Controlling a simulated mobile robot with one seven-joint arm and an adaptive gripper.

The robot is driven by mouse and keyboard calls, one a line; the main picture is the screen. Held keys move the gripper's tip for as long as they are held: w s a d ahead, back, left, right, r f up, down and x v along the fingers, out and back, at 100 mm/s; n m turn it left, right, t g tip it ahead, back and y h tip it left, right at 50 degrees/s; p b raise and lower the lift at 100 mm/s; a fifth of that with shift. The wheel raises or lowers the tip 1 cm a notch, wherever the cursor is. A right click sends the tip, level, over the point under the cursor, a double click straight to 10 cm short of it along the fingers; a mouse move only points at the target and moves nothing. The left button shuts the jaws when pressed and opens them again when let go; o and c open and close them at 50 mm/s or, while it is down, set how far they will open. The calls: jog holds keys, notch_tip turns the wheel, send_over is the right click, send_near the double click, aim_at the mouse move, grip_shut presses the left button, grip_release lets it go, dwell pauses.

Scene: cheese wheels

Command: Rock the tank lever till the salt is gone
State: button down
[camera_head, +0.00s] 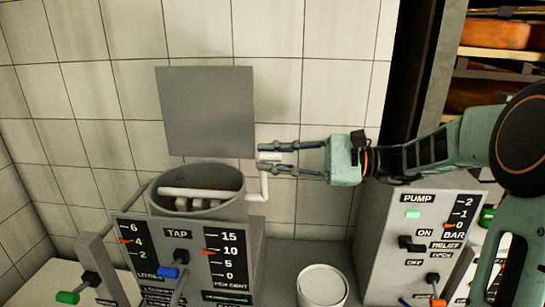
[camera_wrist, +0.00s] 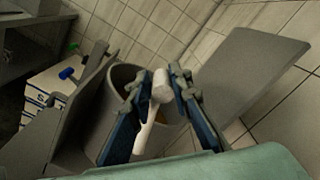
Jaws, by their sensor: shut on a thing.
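The grey round tank (camera_head: 160,205) stands at left behind a panel, with pale bars inside its mouth. The white lever (camera_head: 264,188) rises at the tank's right side; its shaft and thick round grip (camera_wrist: 162,88) show in the wrist view. My gripper (camera_head: 266,160) reaches in from the right, its two fingers shut on the lever's grip. In the wrist view my gripper (camera_wrist: 160,84) has a finger on each side of the grip. No salt can be made out; most of the tank's inside is hidden.
The tank panel (camera_head: 190,247) has a TAP lever and a PER CENT scale with its pointer near 10. A grey plate (camera_head: 207,112) stands above the tank. A white bucket (camera_head: 322,285) stands lower middle, and a PUMP panel (camera_head: 380,255) stands right.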

jog(key=shift+s+f, duration=0.2)
jog(key=shift+s, duration=0.3)
jog(key=shift+s+f, duration=0.15)
jog(key=shift+s, duration=0.3)
jog(key=c, duration=1.8)
grip_release()
jog(key=shift+c, duration=0.2)
jog(key=shift+d, duration=0.15)
jog(key=d, duration=1.2)
jog(key=shift+s, duration=0.25)
jog(key=shift+a, duration=0.1)
